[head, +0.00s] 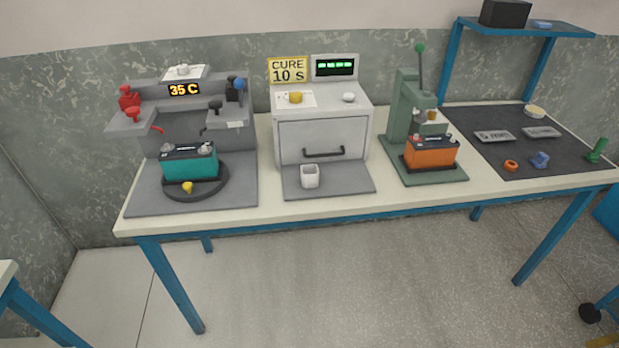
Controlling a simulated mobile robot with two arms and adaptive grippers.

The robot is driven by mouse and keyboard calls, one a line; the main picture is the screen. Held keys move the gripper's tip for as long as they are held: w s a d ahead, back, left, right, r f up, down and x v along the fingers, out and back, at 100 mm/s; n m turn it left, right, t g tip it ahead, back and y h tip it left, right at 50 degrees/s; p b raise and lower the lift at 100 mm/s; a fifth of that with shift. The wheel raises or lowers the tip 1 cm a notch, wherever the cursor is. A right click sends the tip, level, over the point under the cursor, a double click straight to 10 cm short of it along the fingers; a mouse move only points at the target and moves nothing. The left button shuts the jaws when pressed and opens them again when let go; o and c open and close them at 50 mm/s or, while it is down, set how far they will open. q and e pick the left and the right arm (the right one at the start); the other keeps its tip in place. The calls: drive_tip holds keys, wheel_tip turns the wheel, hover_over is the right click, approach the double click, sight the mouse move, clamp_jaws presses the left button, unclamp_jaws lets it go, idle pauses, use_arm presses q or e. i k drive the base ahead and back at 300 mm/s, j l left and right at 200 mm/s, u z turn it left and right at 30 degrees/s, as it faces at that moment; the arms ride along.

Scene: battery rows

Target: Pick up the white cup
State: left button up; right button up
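A small white cup (310,176) stands upright on the grey mat (345,184) in front of the white oven-like box (323,140). Its square-looking opening faces up, and what is inside cannot be made out. Nothing touches it from above. Neither of my grippers shows in the head view.
Left of the cup, a teal battery (190,164) sits on a round dark base. Right of it, an orange battery (432,153) sits under a green press (404,110). A dark mat (515,160) at the right holds small parts. The table's front edge (330,208) is clear.

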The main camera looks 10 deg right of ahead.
sight(310, 173)
drive_tip(key=i+l, duration=0.25)
drive_tip(key=l, duration=0.3)
drive_tip(key=i+l+u, duration=0.15)
drive_tip(key=l+u, duration=0.15)
drive_tip(key=i+l+u, duration=0.1)
drive_tip(key=l+u, duration=0.5)
drive_tip(key=l, duration=0.15)
